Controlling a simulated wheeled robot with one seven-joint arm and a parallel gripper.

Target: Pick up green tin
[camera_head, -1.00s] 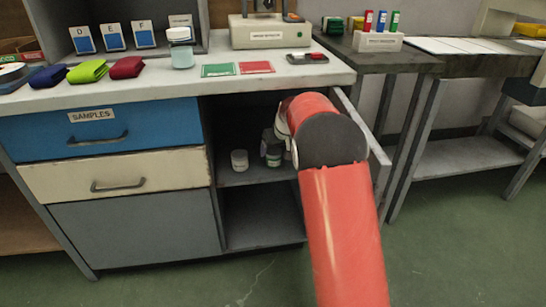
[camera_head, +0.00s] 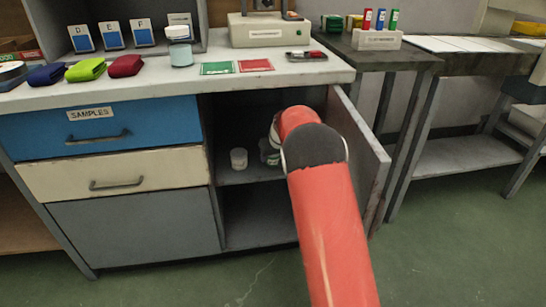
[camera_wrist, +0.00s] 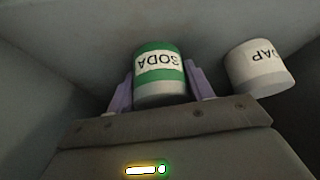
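The green tin (camera_wrist: 160,73) stands in the wrist view, with a white label reading SODA that appears upside down. The purple fingers of my gripper (camera_wrist: 160,90) are one on each side of it, very close to its walls. I cannot tell whether they press on it or leave a thin gap. In the head view the green tin (camera_head: 270,152) shows only in part on the cabinet's inner shelf, behind my arm, and my gripper is mostly hidden there.
The open cabinet door (camera_head: 362,150) is right of my arm. Shelf walls enclose the space.

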